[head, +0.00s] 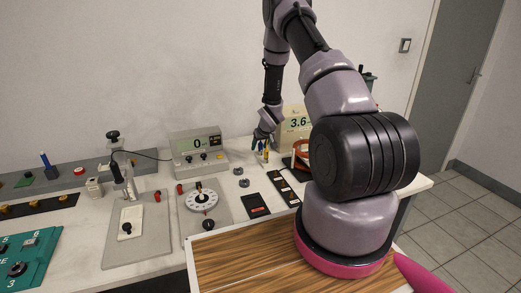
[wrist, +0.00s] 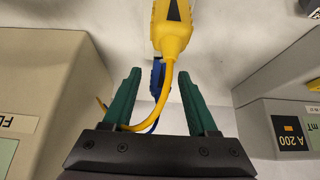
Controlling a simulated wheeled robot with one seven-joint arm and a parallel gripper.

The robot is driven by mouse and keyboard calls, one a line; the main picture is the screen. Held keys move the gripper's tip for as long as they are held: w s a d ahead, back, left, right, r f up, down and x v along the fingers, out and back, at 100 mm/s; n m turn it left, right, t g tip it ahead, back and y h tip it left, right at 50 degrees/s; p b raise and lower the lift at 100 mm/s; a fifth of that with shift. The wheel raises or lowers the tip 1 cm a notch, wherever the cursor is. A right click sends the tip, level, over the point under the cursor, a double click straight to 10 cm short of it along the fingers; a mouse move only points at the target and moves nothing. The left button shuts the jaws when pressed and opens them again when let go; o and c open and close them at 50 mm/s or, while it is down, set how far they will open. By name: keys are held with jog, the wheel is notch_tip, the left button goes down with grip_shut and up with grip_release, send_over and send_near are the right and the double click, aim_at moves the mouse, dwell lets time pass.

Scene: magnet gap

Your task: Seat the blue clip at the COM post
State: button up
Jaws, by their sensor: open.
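The blue clip (wrist: 157,76) shows in the wrist view between the fingertips of my gripper (wrist: 160,80), partly hidden behind a yellow clip or probe (wrist: 173,32) and its yellow cable. A blue cable runs from the clip down toward the palm side. My gripper has green fingers, which stand apart with a gap on both sides of the blue clip. In the head view my gripper (head: 263,137) is at the back of the bench, close to a small yellow piece (head: 266,154). I cannot make out the COM post in either view.
A meter reading 0 (head: 197,143) stands left of my gripper, and a box reading 3.6 (head: 297,121) stands to its right. In the wrist view, housings flank the gripper at left (wrist: 45,95) and right (wrist: 290,100). A dial plate (head: 202,200) lies nearer the front.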

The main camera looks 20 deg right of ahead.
jog(key=shift+w+f, duration=0.4)
jog(key=shift+f, duration=0.2)
grip_shut()
